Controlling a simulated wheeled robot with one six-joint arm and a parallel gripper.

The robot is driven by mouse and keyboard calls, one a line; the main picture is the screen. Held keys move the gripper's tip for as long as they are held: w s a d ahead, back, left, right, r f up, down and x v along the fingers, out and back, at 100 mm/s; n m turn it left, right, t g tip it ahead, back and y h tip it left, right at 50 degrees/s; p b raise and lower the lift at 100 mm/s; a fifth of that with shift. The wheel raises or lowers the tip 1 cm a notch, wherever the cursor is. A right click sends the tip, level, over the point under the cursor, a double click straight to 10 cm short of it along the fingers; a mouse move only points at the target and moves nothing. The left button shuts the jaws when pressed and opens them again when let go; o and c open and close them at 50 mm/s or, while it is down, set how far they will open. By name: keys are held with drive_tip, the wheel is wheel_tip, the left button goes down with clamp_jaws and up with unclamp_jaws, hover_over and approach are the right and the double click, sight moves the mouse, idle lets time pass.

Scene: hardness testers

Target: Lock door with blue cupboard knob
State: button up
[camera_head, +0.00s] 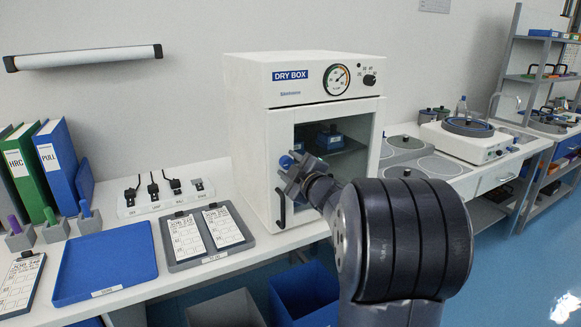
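The white dry box (247,130) stands on the bench in the middle of the view. Its door, with a white frame (271,130) and a dark window, looks closed. A blue knob (286,161) sits on the left side of the door frame, above a black vertical handle (281,210). My gripper (290,171) is at the knob, in front of the door, with its fingers close around or just beside it. My wrist hides part of the fingers and the lower door, so contact and finger gap are unclear.
A polishing machine (465,143) is to the right. Open bins (303,290) stand below the bench.

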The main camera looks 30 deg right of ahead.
drive_tip(key=shift+o, duration=0.6)
drive_tip(key=s, duration=1)
drive_tip(key=shift+s+d, duration=0.15)
drive_tip(key=shift+s, duration=0.25)
drive_tip(key=shift+w, duration=0.1)
drive_tip(key=w, duration=1)
drive_tip(key=shift+w, duration=0.35)
drive_tip(key=shift+s, duration=0.1)
